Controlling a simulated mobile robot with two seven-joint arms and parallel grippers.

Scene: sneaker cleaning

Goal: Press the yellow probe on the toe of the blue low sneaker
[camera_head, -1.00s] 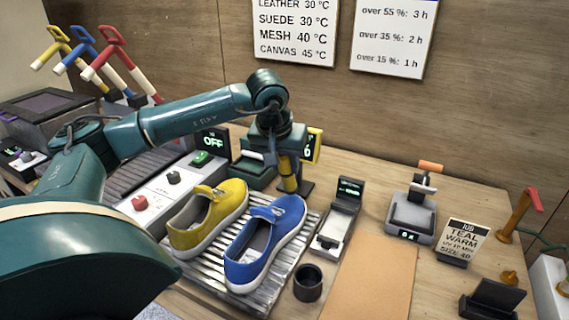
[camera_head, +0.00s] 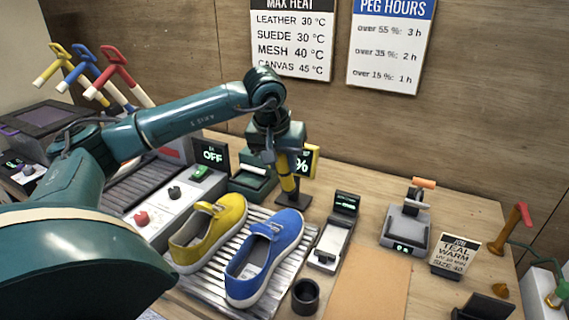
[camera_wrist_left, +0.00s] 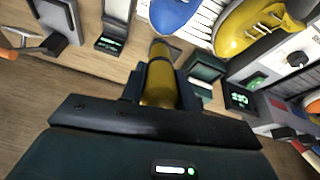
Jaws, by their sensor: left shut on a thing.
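The blue low sneaker (camera_head: 262,258) lies on the slatted metal rack, its toe toward the back. Its toe also shows at the top of the left wrist view (camera_wrist_left: 173,14). My left gripper (camera_head: 287,172) is shut on the yellow probe (camera_head: 289,186) and holds it upright behind the blue toe. The probe also fills the middle of the left wrist view (camera_wrist_left: 159,82). In the head view the probe tip is close to the toe, but I cannot tell whether they touch. A display showing a % sign (camera_head: 305,163) is partly hidden behind the probe. My right gripper is not in view.
A yellow sneaker (camera_head: 209,233) lies left of the blue one on the rack (camera_head: 218,287). A black cup (camera_head: 305,296), a small device with a screen (camera_head: 335,240) and a tan mat (camera_head: 369,285) are to the right. A grey press-like device (camera_head: 406,228) stands farther right.

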